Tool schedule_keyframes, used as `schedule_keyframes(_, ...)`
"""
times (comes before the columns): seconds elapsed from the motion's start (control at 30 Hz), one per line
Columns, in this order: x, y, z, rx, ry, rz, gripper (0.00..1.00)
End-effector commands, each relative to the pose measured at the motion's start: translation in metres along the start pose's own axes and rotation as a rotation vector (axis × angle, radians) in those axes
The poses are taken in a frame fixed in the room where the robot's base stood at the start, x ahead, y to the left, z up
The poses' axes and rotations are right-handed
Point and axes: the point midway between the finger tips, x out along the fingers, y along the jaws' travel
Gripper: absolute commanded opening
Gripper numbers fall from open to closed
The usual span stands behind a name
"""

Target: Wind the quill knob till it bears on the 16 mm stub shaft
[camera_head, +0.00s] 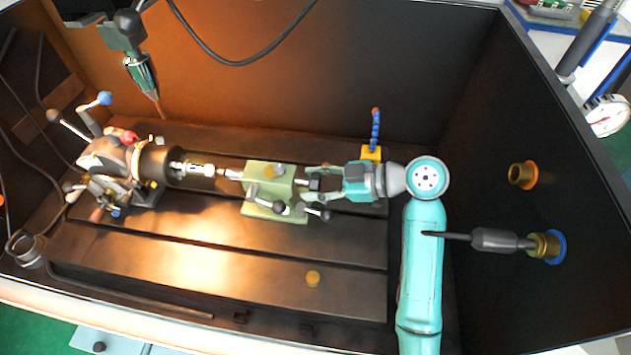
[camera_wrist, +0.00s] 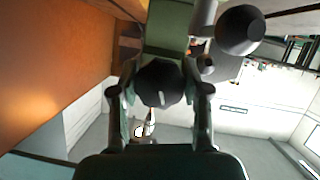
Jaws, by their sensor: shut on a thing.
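The green tailstock (camera_head: 256,204) stands on the bed in the head view, its quill (camera_head: 232,174) pointing left. The bright stub shaft (camera_head: 196,169) sticks out of the dark chuck (camera_head: 155,164) towards it. The quill tip is close to the shaft's end; I cannot tell whether they touch. My gripper (camera_head: 313,184) comes from the right and is shut on the dark quill knob (camera_head: 316,184) at the tailstock's right end. In the wrist view the round knob (camera_wrist: 160,83), with a pale mark on its face, sits between both fingers.
Dark ball-ended levers (camera_head: 325,215) stand out near my gripper. A yellow block with a blue hose (camera_head: 375,130) stands behind it. The right wall bears a dark handled tool (camera_head: 493,240). The front bed is mostly clear.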

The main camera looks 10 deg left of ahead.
Motion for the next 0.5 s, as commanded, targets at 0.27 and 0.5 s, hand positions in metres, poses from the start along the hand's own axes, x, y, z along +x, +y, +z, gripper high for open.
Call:
schedule_keyframes(0.27, -0.0001, 0.0007, -0.0004, 0.231, 0.0, -0.097, 0.12)
schedule_keyframes(0.5, -0.0001, -0.0004, -0.0001, 0.331, 0.0, -0.136, 0.12)
